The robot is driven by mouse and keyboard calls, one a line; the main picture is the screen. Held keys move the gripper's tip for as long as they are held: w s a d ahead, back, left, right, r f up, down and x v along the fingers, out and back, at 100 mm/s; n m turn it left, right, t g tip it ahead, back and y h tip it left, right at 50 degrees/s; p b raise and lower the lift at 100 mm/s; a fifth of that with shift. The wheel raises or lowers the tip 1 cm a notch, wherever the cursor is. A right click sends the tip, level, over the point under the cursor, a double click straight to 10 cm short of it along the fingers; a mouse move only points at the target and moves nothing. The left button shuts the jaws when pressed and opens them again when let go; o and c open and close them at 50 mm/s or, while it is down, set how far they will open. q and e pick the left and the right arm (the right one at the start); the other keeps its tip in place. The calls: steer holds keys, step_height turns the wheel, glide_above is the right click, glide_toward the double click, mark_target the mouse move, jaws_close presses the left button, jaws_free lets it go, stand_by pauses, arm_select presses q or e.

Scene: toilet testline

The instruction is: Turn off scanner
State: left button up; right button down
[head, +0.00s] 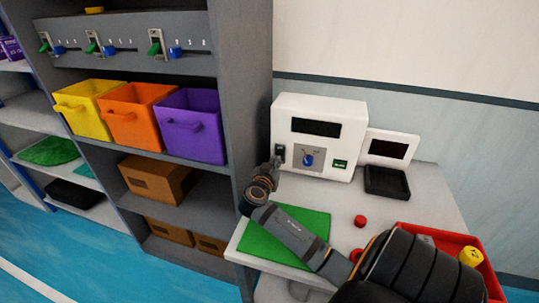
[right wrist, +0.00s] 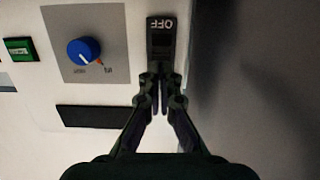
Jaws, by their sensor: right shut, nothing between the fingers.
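The scanner (head: 318,112) is a white box with a dark display, standing on a white table against the wall. Its front has a blue knob (head: 308,160) on a grey panel, a green button (head: 340,164) and a black rocker switch at the left edge. In the right wrist view the switch (right wrist: 162,38) reads OFF, upside down, at its far end. My right gripper (right wrist: 161,88) is shut and empty, its fingertips close to the lower end of the switch. I cannot tell whether they touch it. In the head view the right gripper (head: 274,165) is at the scanner's left front edge.
A green mat (head: 283,238) lies on the table below my right arm. A red tray (head: 432,234), a small red object (head: 360,221) and a black tray (head: 386,181) are to the right. A grey shelf (head: 238,100) with coloured bins stands close on the left.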

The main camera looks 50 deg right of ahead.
steer(key=v, duration=1.1)
steer(key=shift+a+r, duration=0.2)
steer(key=shift+w, duration=0.1)
